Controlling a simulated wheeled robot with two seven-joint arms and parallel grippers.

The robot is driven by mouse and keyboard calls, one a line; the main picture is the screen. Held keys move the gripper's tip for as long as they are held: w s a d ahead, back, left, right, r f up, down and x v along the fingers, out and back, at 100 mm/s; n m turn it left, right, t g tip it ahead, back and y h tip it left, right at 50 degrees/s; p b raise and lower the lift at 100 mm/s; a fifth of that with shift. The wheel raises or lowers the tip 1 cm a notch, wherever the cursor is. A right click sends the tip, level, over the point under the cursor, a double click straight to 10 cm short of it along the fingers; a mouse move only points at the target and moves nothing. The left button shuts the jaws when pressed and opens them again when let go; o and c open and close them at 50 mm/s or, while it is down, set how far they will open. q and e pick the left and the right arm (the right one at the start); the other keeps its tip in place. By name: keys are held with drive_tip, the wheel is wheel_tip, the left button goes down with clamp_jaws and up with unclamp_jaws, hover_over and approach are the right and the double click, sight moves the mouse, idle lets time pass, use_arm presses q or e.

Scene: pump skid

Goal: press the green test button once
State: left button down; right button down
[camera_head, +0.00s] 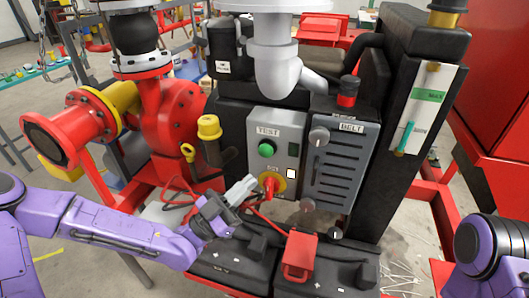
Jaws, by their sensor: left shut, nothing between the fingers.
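The green test button (266,149) is a round knob on the upper part of a light grey panel marked TEST (272,132), near the middle of the head view. My left gripper (250,183) is shut and empty. Its fingertips are below and a little left of the button, in front of the panel's lower left edge. They look apart from the button; I cannot tell how far they are from the panel. My right arm (490,250) shows at the right edge, but its gripper is not in view.
A red rotary switch on a yellow plate (270,184) sits below the button, close to my left fingertips. A slotted grey BELT cover (343,160) stands to the right. A yellow-capped filler (209,128) and red pump (172,120) stand left. Red cables hang near my left gripper.

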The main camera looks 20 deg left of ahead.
use_arm(q)
drive_tip(key=b, duration=0.2)
approach(268, 150)
drive_tip(key=w+d+r, duration=0.2)
drive_tip(key=d+r, duration=0.1)
drive_tip(key=d, duration=0.1)
drive_tip(key=shift+w+a+r, duration=0.1)
drive_tip(key=shift+w, duration=0.15)
idle(1.5)
drive_tip(key=shift+w+b, duration=0.3)
drive_tip(key=shift+w, duration=0.1)
drive_tip(key=shift+w+b, duration=0.4)
drive_tip(key=shift+w, duration=0.2)
idle(0.6)
drive_tip(key=shift+s, duration=1.05)
